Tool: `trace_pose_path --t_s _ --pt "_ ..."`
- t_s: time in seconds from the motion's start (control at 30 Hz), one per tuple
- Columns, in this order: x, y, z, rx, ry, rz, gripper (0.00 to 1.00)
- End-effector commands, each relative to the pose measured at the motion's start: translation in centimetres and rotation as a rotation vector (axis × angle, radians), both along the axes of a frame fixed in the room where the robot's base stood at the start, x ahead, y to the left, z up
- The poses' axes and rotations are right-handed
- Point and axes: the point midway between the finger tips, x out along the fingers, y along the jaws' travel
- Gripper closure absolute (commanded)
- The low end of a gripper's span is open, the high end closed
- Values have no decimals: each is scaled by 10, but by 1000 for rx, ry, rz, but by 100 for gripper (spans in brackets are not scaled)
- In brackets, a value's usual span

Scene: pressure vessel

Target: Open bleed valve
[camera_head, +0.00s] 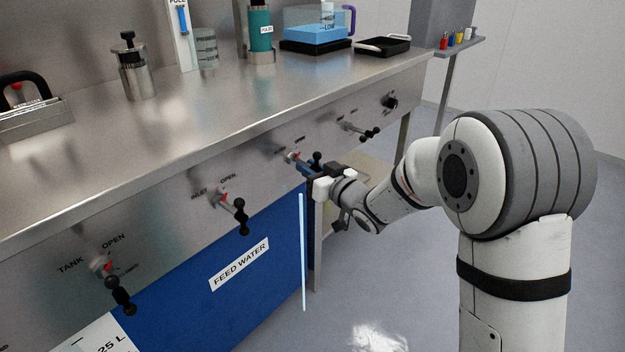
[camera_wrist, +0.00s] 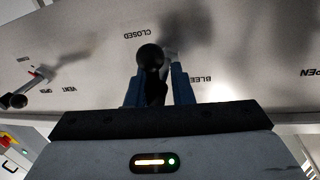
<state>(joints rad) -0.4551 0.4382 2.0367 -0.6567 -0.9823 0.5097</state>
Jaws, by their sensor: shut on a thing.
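The bleed valve handle (camera_head: 317,156) is a black ball-ended lever on the steel front panel, with a red mark near its pivot. My gripper (camera_head: 308,172) is at this handle, partly hiding it. In the wrist view, the black knob (camera_wrist: 150,57) and its dark lever stand between the two blue fingers of my gripper (camera_wrist: 157,90), which are shut on it. Upside-down labels CLOSED and BLEED show on the panel beside it. The handle's exact angle is hard to tell.
The vent valve (camera_head: 360,131) is to the right, the inlet valve (camera_head: 232,207) and tank valve (camera_head: 112,278) to the left. A thin light-blue vertical streak (camera_head: 303,250) shows below my gripper. Vessels stand on the steel counter (camera_head: 200,120). The floor at right is clear.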

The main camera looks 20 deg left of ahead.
Motion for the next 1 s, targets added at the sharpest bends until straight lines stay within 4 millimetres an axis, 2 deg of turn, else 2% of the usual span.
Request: trace_pose_path --t_s 0.3,0.83,0.87,1.0 --pt "5 -3 1 -42 -109 -12 100" --pt "6 -4 6 -46 -134 -15 100" --pt "6 -4 6 -46 -135 -15 78" --pt "6 -4 6 -45 -135 -14 67"
